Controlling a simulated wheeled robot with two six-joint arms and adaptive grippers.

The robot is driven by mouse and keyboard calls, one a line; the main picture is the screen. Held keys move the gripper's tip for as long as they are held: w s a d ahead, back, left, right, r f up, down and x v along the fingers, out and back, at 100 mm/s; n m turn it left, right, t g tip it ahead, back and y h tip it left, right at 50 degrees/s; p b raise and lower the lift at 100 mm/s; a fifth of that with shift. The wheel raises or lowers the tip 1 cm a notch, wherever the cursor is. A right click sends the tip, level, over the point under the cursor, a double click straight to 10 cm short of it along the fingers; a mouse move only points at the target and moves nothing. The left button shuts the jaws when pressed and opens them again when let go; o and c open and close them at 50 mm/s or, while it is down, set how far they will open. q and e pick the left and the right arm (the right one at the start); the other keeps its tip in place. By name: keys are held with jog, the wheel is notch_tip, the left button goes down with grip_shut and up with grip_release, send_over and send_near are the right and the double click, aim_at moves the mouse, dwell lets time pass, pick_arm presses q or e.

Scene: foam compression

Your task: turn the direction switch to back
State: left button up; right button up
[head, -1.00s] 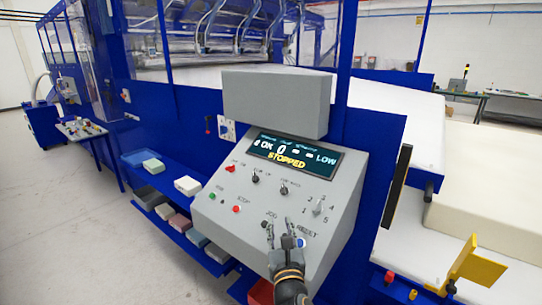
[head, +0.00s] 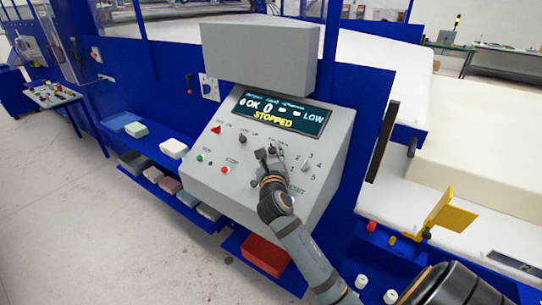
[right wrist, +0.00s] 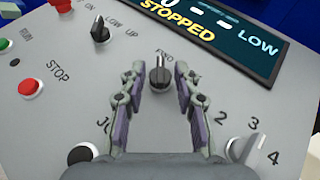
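The direction switch (right wrist: 159,75) is a black knob on the grey sloped control panel (head: 325,165). Its pointer stands roughly straight up toward a partly readable label in the right wrist view. In the head view the switch is largely hidden by my gripper. My right gripper (head: 266,155) is over the panel at this switch. In the right wrist view its two fingers (right wrist: 160,88) are open, one on each side of the knob, with visible gaps. My left gripper is not in view.
The panel display (head: 282,111) reads STOPPED and LOW. Nearby are a LOW/UP knob (right wrist: 100,31), a red STOP button (right wrist: 32,89), a green button (head: 200,157) and a numbered selector (right wrist: 243,149). A grey box (head: 260,55) overhangs the display. A red bin (head: 265,254) sits below.

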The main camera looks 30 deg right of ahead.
jog(key=shift+w+d+r, duration=0.1)
jog(key=shift+w+d, duration=0.15)
jog(key=shift+w, duration=0.15)
jog(key=shift+c, duration=0.4)
grip_shut()
